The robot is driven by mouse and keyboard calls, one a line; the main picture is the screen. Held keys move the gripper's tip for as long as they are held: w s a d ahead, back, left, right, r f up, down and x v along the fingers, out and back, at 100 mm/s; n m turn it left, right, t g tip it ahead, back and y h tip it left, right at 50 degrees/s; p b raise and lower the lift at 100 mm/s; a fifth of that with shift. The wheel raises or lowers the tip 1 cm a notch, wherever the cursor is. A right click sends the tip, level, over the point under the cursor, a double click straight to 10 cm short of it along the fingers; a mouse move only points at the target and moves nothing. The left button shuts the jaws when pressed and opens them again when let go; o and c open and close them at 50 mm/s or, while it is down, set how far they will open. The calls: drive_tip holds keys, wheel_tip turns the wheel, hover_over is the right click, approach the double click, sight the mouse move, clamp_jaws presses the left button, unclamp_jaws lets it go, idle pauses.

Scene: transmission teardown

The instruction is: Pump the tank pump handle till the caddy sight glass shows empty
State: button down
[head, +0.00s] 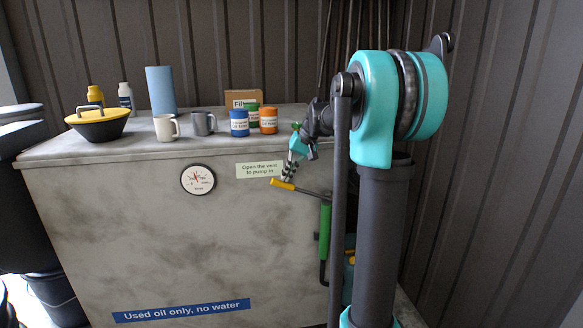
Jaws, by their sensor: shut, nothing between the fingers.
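The pump handle (283,184) is a yellow grip on a thin dark rod at the front of the grey used-oil tank (90,220). The rod runs right to an upright green pump body (325,232), partly hidden by my arm. My gripper (287,177) is shut and empty, pointing down with its fingertips at or just above the yellow grip. I cannot tell whether they touch it. A teal and yellow thing (350,258) shows low behind my arm, mostly hidden. No caddy sight glass can be made out.
The tank front has a round gauge (198,179), a cock sign (259,170) and a blue sign (181,309). On top stand a yellow-lidded bowl (97,124), mugs (166,128), a blue roll (160,90) and small cans (239,123). A ribbed wall is behind.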

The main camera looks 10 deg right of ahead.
drive_tip(key=shift+a+f, duration=0.15)
drive_tip(key=shift+f, duration=0.05)
idle(0.3)
drive_tip(key=shift+a+f, duration=0.35)
drive_tip(key=shift+f, duration=0.05)
drive_tip(key=a+f+h, duration=0.1)
drive_tip(key=f, duration=0.2)
drive_tip(key=a+f+h, duration=0.1)
drive_tip(key=f+h, duration=0.1)
drive_tip(key=f, duration=0.1)
drive_tip(key=a+f+h, duration=0.1)
drive_tip(key=f+h, duration=0.1)
drive_tip(key=f, duration=0.1)
drive_tip(key=shift+s+f, duration=0.1)
drive_tip(key=shift+f, duration=0.3)
drive_tip(key=shift+s+a, duration=0.1)
wheel_tip(320, 180, up, 14)
drive_tip(key=s+a, duration=0.1)
drive_tip(key=s, duration=0.1)
drive_tip(key=shift+s+a, duration=0.15)
idle(0.5)
